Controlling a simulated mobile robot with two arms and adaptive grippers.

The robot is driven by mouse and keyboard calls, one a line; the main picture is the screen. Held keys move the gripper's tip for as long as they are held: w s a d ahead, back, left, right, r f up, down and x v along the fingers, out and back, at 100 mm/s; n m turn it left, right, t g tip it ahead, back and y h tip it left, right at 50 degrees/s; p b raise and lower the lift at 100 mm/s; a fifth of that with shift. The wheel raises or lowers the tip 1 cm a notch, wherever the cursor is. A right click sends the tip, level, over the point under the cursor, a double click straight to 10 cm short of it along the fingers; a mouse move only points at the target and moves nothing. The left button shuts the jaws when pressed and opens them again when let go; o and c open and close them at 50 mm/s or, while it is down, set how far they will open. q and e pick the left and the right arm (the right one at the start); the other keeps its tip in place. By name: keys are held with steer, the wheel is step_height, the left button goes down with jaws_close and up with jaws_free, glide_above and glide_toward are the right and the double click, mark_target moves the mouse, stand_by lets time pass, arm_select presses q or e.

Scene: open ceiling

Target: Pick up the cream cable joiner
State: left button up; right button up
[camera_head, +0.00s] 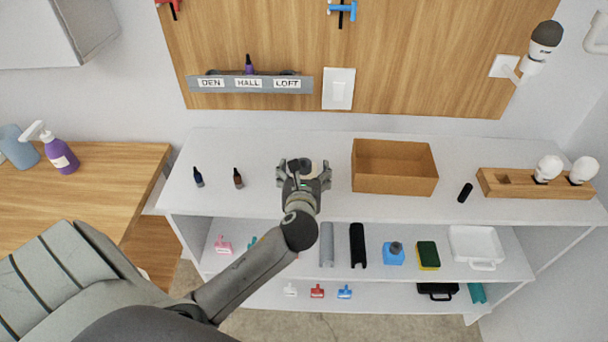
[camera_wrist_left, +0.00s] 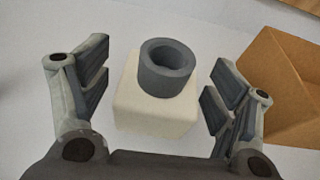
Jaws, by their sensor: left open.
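The cream cable joiner (camera_wrist_left: 155,112) is a cream block with a dark grey ring-shaped collar on its top. It stands on the white shelf top, and in the head view (camera_head: 304,166) it is mostly hidden by my gripper. My left gripper (camera_head: 304,170) is open, with its two fingers apart on either side of the joiner. In the left wrist view the joiner sits between the fingers of the left gripper (camera_wrist_left: 155,95), with a gap showing on both sides. My right gripper is not in view.
An open cardboard box (camera_head: 394,190) stands just right of the gripper. Two small dark bottles (camera_head: 238,178) stand to the left. A black cylinder (camera_head: 465,193) and a wooden bulb holder (camera_head: 535,190) are at the right. Lower shelves hold several items.

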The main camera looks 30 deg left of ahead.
mark_target(305, 161)
arm_select(q)
steer(key=c, duration=1.1)
steer(key=shift+c, duration=0.2)
steer(key=shift+r, duration=0.6)
step_height(305, 161, up, 2)
steer(key=shift+d+r, duration=0.1)
steer(key=shift+r, duration=0.15)
steer(key=s+d+r, duration=0.9)
steer(key=shift+s+d+r, duration=0.2)
steer(key=shift+s+d, duration=0.2)
